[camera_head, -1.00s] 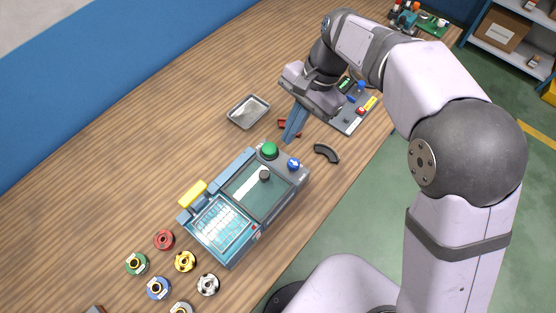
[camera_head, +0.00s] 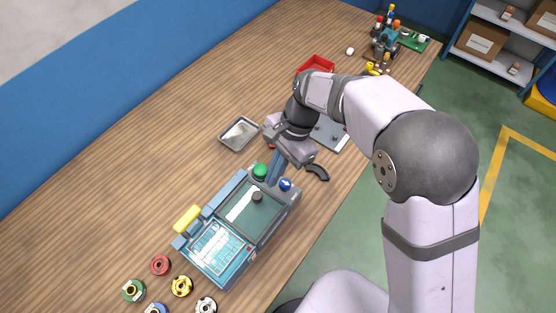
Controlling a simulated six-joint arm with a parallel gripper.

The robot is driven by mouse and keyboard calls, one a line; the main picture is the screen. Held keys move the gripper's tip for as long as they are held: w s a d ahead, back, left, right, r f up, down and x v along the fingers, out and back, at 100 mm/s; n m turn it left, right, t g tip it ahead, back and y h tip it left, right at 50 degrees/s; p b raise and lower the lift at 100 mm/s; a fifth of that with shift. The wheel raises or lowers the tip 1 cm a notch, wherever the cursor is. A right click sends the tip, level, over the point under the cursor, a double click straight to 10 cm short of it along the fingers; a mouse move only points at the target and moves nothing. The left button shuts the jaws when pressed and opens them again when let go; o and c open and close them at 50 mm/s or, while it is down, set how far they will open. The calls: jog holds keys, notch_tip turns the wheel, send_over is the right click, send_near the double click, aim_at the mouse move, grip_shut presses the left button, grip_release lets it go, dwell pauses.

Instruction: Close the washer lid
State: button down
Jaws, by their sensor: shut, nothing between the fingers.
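The washer (camera_head: 212,283) is a grey-blue box on the wooden table, lower centre. Its left part shows an uncovered teal basket (camera_head: 217,247). A dark see-through lid panel (camera_head: 238,214) with a black knob (camera_head: 257,196) covers its right part, so the basket side is uncovered. A green button (camera_head: 260,171) and a blue knob (camera_head: 285,184) are at its far right end. My gripper (camera_head: 272,181) points down with its blue fingers shut and empty, beside the green button; I cannot tell whether the tips touch the washer.
A yellow block (camera_head: 187,218) is at the washer's left side. Several spools, such as a red one (camera_head: 160,265), lie below it. A metal tray (camera_head: 239,133) and a black curved piece (camera_head: 317,172) flank my gripper. The table's upper left is clear.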

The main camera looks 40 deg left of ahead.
jog(key=shift+p+x, duration=0.4)
jog(key=shift+x, duration=1.4)
jog(key=p, duration=0.1)
send_over(238, 231)
jog(key=shift+s+d, duration=0.1)
jog(key=shift+s, duration=0.15)
jog(key=shift+r, duration=0.15)
jog(key=shift+w+r+p, duration=0.2)
jog(key=shift+r+p, duration=0.35)
jog(key=shift+p, duration=0.1)
jog(key=a+p+v, duration=0.1)
jog(key=p+v, duration=0.6)
jog(key=v, duration=0.1)
jog(key=shift+w+d+r+p, duration=0.25)
jog(key=shift+w+d+p, duration=0.05)
jog(key=shift+w+d, duration=0.2)
